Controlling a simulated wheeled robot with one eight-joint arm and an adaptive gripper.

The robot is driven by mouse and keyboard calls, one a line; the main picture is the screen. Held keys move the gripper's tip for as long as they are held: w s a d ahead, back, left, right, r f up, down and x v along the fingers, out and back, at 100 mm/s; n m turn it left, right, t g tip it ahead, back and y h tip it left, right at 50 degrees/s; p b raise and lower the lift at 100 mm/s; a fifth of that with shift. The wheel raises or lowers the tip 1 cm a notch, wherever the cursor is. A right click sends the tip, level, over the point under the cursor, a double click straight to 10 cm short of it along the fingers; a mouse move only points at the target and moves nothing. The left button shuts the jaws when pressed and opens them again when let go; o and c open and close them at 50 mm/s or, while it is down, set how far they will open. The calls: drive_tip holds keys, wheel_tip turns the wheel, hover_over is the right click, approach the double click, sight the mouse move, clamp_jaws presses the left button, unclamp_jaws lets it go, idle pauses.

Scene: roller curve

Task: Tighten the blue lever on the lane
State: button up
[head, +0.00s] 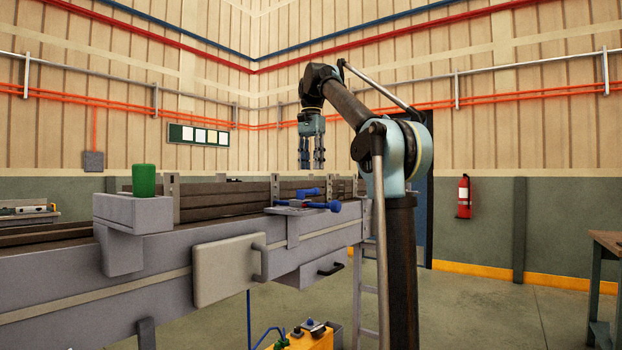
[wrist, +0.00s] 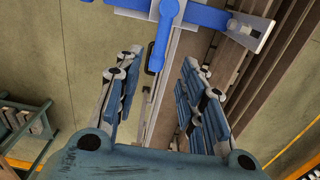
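The blue lever (head: 325,206) sits on a small grey bracket at the side of the lane (head: 225,206), with a second blue piece (head: 308,193) just behind it and a small red part beside it. In the wrist view the blue lever (wrist: 163,38) shows at the top, its arm running down from a blue crossbar (wrist: 203,15). My gripper (head: 311,166) hangs pointing down above the lane. In the wrist view its two fingers (wrist: 159,62) are apart with nothing between them. The lever appears beyond the fingertips; I see no contact.
A green cylinder (head: 144,180) stands on a grey box at the left of the lane. Upright posts and rails (head: 230,198) line the lane. A yellow unit (head: 305,338) stands on the floor below. A workbench (head: 607,245) is at the right; open floor lies between.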

drive_tip(key=shift+r, duration=1.9)
